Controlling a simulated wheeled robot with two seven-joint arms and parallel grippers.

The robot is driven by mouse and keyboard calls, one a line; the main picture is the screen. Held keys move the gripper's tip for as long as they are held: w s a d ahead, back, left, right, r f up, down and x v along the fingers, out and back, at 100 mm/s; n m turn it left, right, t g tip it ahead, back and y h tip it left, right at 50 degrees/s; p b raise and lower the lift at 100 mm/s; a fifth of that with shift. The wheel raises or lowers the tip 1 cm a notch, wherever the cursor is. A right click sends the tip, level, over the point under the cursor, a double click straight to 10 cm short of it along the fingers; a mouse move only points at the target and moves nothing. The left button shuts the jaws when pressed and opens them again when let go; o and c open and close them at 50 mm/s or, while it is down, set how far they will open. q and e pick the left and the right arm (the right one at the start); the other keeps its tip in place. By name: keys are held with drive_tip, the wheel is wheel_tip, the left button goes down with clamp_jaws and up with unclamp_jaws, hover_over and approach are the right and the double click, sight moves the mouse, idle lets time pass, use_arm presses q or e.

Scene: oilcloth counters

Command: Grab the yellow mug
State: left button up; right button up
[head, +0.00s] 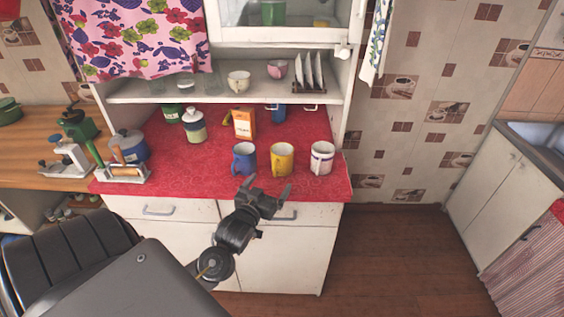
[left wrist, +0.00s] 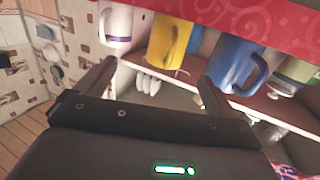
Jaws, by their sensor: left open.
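The yellow mug (head: 281,161) stands on the red oilcloth counter (head: 215,185) near its front edge, between a blue mug (head: 244,158) on its left and a white mug (head: 321,158) on its right. My left gripper (head: 266,187) is open and empty, in front of the mugs and apart from them in the head view. In the left wrist view the yellow mug (left wrist: 168,42) shows beyond the open fingers (left wrist: 158,82), with the white mug (left wrist: 117,28) to its left and the blue mug (left wrist: 235,65) to its right. My right gripper is not in view.
Behind the mugs are an orange box (head: 243,123), a striped canister (head: 194,126) and a shelf (head: 220,93) with cups and a plate rack (head: 309,75). Bare floor (head: 400,250) lies at right.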

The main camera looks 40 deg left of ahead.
sight(278, 161)
use_arm(q)
drive_tip(key=w, duration=0.2)
drive_tip(key=w+a+p, duration=0.1)
drive_tip(key=w+a+r, duration=0.1)
drive_tip(key=w, duration=0.1)
drive_tip(key=shift+w+a, duration=0.25)
drive_tip(key=shift+w, duration=0.05)
drive_tip(key=shift+w+a+f, duration=0.1)
drive_tip(key=shift+w+a, duration=0.05)
drive_tip(key=shift+w, duration=0.2)
drive_tip(key=shift+w+a+r+p, duration=0.15)
drive_tip(key=shift+w+r+p, duration=0.05)
drive_tip(key=shift+p, duration=0.4)
drive_tip(key=x, duration=0.1)
drive_tip(key=p+x, duration=0.1)
drive_tip(key=x, duration=0.2)
drive_tip(key=shift+w+a+f+p, duration=0.25)
drive_tip(key=shift+a+f+p, duration=0.05)
drive_tip(key=shift+p, duration=0.1)
drive_tip(key=shift+s, duration=0.1)
drive_tip(key=shift+c, duration=0.8)
drive_tip(key=shift+r, duration=0.1)
drive_tip(key=c, duration=1.1)
